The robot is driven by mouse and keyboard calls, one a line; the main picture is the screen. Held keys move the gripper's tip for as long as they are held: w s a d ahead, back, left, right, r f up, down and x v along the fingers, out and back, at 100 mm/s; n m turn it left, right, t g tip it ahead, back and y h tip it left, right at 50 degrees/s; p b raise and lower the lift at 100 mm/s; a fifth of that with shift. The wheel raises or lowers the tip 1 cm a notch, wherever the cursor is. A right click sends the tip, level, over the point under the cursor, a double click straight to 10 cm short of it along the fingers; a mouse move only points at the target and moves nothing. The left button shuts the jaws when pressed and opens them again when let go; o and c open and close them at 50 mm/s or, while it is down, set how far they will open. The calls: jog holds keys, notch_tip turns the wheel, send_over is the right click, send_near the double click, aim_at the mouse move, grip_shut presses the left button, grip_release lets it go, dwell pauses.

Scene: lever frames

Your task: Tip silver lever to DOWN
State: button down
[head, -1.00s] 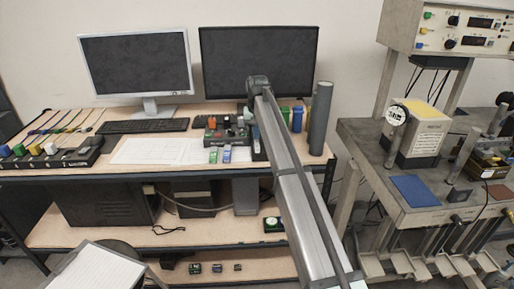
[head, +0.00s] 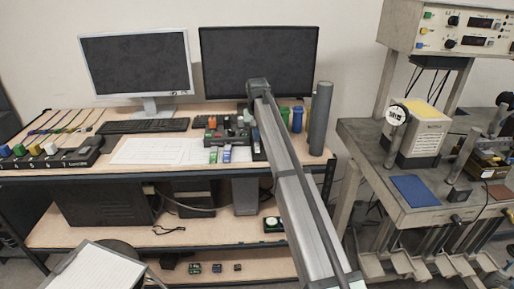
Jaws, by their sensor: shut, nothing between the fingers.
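The control box (head: 215,136) with small dark and red parts stands on the desk, left of my arm's far end. The silver lever cannot be made out at this size; my arm may cover it. My arm reaches up from the lower right, and its far end stands over the desk in front of the black monitor. My gripper (head: 249,117) is small and partly hidden by my own arm, close to the right side of the control box. It is shut and holds nothing. Whether it touches the box or a lever cannot be told.
Green and blue bottles (head: 297,119) and a tall grey cylinder (head: 320,118) stand right of my arm. Small coloured items (head: 220,154) lie before the box. White paper sheets (head: 155,151) and a keyboard (head: 141,126) lie left. A separate bench (head: 440,205) is at right.

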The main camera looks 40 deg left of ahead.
jog(key=shift+f, duration=0.6)
dwell(0.4)
jog(key=shift+r, duration=3.55)
